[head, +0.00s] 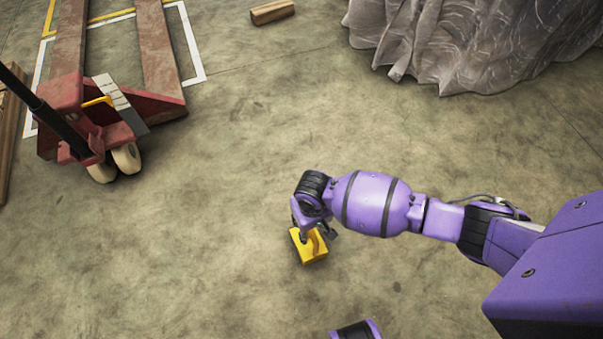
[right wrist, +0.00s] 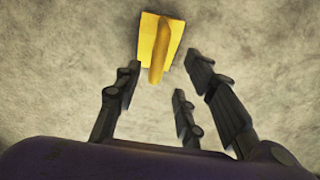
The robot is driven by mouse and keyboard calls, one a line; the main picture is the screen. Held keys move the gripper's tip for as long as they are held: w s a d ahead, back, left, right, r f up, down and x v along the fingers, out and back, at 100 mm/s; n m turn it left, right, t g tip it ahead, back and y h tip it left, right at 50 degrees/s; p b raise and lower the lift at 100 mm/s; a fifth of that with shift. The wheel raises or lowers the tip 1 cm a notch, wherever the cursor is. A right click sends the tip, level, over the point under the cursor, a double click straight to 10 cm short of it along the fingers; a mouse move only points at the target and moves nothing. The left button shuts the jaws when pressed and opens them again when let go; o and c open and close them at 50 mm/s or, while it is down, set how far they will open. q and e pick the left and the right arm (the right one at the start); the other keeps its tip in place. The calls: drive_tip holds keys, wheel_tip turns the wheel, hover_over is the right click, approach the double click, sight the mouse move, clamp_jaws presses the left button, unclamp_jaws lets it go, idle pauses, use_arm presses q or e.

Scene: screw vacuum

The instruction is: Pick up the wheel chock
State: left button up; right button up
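The yellow wheel chock (head: 309,249) lies on the concrete floor near the middle of the head view. In the right wrist view, the chock (right wrist: 148,42) is at the top centre, with a raised ridge or handle along it. My right gripper (head: 320,226) is directly above or close to the chock and partly covers it in the head view. In the right wrist view, the fingers of my right gripper (right wrist: 168,75) are spread apart, with nothing between them. The chock lies just beyond the fingertips. My left gripper is not in view.
A red pallet jack (head: 115,115) stands at the upper left. A wooden block (head: 272,13) lies at the top. A crumpled grey cover (head: 460,45) drapes over something at the upper right. The floor around the chock is clear.

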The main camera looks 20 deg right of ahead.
sight(315, 250)
drive_tip(key=f+b, duration=0.1)
drive_tip(key=f, duration=0.1)
drive_tip(key=f+b, duration=0.1)
drive_tip(key=w+f+b, duration=0.1)
drive_tip(key=f, duration=0.1)
drive_tip(key=shift+d+f, duration=0.2)
drive_tip(key=shift+f, duration=0.15)
drive_tip(key=shift+r, duration=0.1)
drive_tip(key=shift+s, duration=0.1)
clamp_jaws()
